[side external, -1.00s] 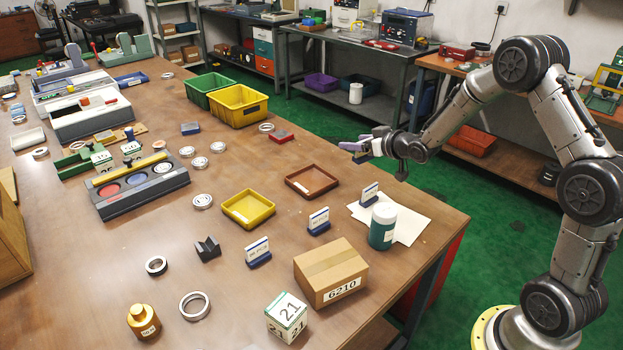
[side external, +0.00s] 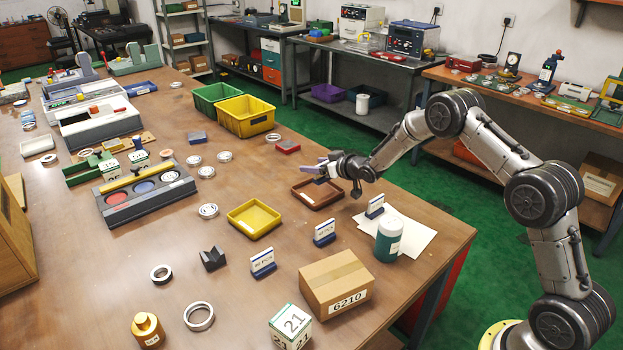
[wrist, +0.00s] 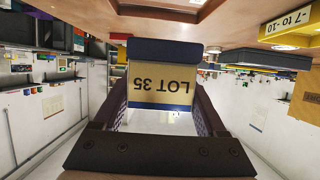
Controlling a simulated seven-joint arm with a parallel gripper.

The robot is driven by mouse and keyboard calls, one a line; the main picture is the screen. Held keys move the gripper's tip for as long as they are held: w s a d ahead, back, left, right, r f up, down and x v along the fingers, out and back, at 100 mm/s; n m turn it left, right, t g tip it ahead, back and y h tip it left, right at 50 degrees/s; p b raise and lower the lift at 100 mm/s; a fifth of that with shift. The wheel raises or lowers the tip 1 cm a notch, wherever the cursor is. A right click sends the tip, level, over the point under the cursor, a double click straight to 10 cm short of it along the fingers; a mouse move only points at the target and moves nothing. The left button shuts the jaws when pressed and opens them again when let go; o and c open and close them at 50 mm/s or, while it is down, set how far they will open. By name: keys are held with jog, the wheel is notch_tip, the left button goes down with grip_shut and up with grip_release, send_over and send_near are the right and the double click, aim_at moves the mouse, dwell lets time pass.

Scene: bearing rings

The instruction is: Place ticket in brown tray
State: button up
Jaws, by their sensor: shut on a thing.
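The ticket (wrist: 160,85) is a tan card reading LOT 35 on a dark blue base, upside down in the wrist view. My gripper (wrist: 160,108) is shut on it, with a dark finger on each side of the card. In the side view my gripper (side external: 320,170) hangs over the far side of the brown tray (side external: 312,205), and the ticket is hard to make out there. The brown tray is shallow, looks empty where visible, and is partly hidden by my gripper. Its rim (wrist: 195,12) also shows at the top of the wrist view.
The yellow tray (side external: 254,232) lies in front of the brown tray. Several other tickets stand nearby, one (side external: 375,206) on white paper (side external: 418,233) beside a teal-and-white jar (side external: 389,239). A cardboard box (side external: 336,284) stands near the front. A red block (side external: 288,147) lies behind.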

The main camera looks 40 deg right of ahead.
jog(key=shift+w+d+f, duration=0.15)
jog(key=shift+w+f, duration=0.5)
jog(key=shift+f, duration=0.1)
jog(key=shift+w+d+f, duration=0.1)
jog(key=shift+w+f, duration=0.5)
jog(key=shift+f, duration=0.1)
jog(key=shift+w+f, duration=0.1)
jog(key=shift+f, duration=1.45)
jog(key=shift+f, duration=0.15)
